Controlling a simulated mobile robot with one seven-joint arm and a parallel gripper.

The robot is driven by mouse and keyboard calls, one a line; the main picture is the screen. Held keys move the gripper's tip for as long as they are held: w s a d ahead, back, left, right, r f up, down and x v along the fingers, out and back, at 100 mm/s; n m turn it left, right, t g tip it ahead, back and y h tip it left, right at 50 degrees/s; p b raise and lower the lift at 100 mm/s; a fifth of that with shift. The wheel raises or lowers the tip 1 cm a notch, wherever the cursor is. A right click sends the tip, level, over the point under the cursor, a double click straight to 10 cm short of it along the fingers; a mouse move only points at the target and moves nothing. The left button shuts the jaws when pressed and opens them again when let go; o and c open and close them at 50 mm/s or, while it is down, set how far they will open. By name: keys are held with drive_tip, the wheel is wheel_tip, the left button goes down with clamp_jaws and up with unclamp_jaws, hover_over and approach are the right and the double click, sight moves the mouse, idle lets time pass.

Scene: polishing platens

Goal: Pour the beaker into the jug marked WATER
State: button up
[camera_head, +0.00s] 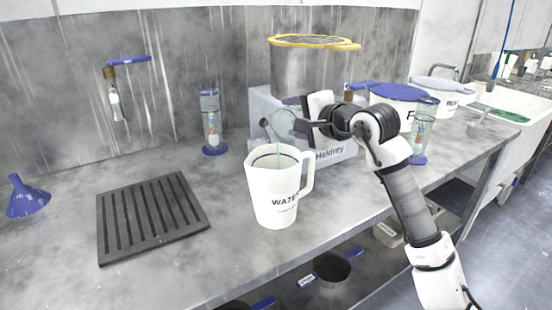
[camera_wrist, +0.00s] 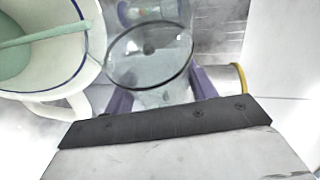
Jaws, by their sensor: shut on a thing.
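The white jug marked WATER (camera_head: 275,190) stands upright near the middle of the counter, handle to the right. A thin pale green rod leans inside it. Its blue-lined rim and the rod (camera_wrist: 40,38) show at the left of the wrist view. My gripper (camera_head: 296,124) is shut on a clear glass beaker (camera_head: 280,122), behind and slightly right of the jug's mouth in the head view. I cannot tell how much the beaker holds.
A grey machine (camera_head: 338,150) stands behind my gripper. A blue-footed cylinder (camera_head: 211,125) stands at the back, another (camera_head: 422,130) at right beside white tubs (camera_head: 398,95). A slatted black mat (camera_head: 150,215) and blue funnel (camera_head: 27,197) lie left. The counter's front left is clear.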

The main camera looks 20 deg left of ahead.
sight(291, 107)
drive_tip(key=shift+s+a+r+n+t+y+b, duration=0.15)
drive_tip(key=shift+s+r+n+t+b, duration=0.35)
drive_tip(key=shift+b, duration=0.85)
drive_tip(key=shift+s+d+r+n+t+y+b, duration=0.15)
drive_tip(key=shift+r+n+b, duration=0.4)
drive_tip(key=shift+b, duration=0.8)
drive_tip(key=shift+s+a+r+n+t+y+b, duration=0.15)
drive_tip(key=shift+s+r+n+t+y+b, duration=0.15)
drive_tip(key=shift+n+b, duration=0.65)
drive_tip(key=shift+s+a+r+n+t+y+b, duration=0.1)
drive_tip(key=shift+s+r+n+t+y+b, duration=0.25)
drive_tip(key=shift+b, duration=0.9)
drive_tip(key=shift+w+r+h+p, duration=0.15)
drive_tip(key=shift+r+h+p, duration=0.15)
drive_tip(key=shift+p, duration=0.65)
drive_tip(key=m+p, duration=0.1)
drive_tip(key=w+f+m+g+p, duration=0.1)
drive_tip(key=p, duration=0.1)
drive_tip(key=f+m+h+p, duration=0.1)
drive_tip(key=shift+w+d+g+p, duration=0.15)
drive_tip(key=shift+w+g+p, duration=0.15)
drive_tip(key=shift+p, duration=0.1)
drive_tip(key=shift+f, duration=0.25)
drive_tip(key=shift+w+m+p, duration=0.1)
drive_tip(key=shift+m+p, duration=0.15)
drive_tip(key=shift+p, duration=0.25)
